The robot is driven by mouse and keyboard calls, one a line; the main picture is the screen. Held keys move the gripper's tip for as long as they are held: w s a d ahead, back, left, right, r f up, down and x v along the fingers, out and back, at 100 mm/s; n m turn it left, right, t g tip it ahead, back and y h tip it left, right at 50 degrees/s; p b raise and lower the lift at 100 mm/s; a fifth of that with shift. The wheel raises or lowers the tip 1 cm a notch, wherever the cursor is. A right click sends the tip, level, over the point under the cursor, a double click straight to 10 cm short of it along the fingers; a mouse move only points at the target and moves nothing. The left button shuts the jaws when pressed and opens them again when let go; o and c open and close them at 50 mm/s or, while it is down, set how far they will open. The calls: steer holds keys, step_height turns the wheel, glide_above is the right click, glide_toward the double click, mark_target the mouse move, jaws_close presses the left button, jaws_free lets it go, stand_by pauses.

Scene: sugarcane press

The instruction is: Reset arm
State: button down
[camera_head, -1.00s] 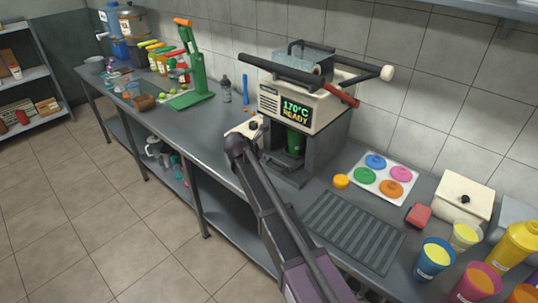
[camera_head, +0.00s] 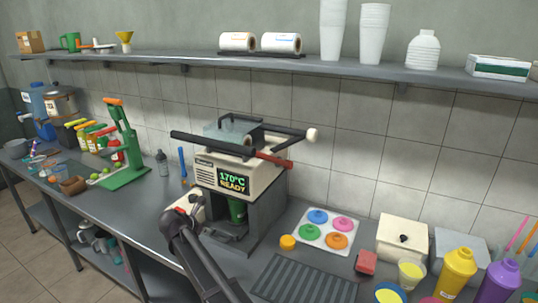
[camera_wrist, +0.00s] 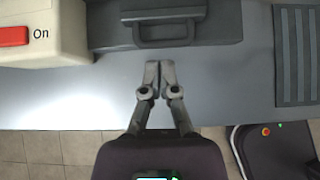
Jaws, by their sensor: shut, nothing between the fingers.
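My gripper (camera_wrist: 159,80) is shut and empty in the wrist view, hanging over the grey counter near its front edge. The fingertips meet just in front of a grey tray with a handle (camera_wrist: 165,32). In the head view my arm reaches up from the bottom, and its wrist hides the fingers. The press machine (camera_head: 236,172) stands just behind it, with a screen reading 170°C READY.
A beige box with a red On switch (camera_wrist: 14,36) is left of the gripper. A ribbed mat (camera_head: 308,283) lies to the right. Colored lids (camera_head: 326,228), a white box (camera_head: 402,238) and sauce bottles (camera_head: 456,272) stand farther right. A green hand press (camera_head: 124,150) is at left. A shelf (camera_head: 350,72) runs above.

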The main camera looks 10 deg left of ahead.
steer(key=s+d+f+m+g+p, duration=0.15)
steer(key=d+m, duration=0.55)
steer(key=d, duration=0.7)
steer(key=s+d+f+m+g, duration=0.1)
steer(key=s+d+m+g, duration=0.15)
steer(key=d+m, duration=0.8)
steer(key=s+d+m+g+y, duration=0.1)
steer(key=s+d+m, duration=0.3)
steer(key=d, duration=0.4)
steer(key=s+d+m+g+y+p, duration=0.1)
steer(key=s+d+m+g, duration=0.1)
steer(key=s+d+m, duration=0.3)
steer(key=s+d+m+g+y, duration=0.1)
steer(key=s+d+m, duration=0.4)
steer(key=d, duration=0.6)
steer(key=shift+s, duration=0.3)
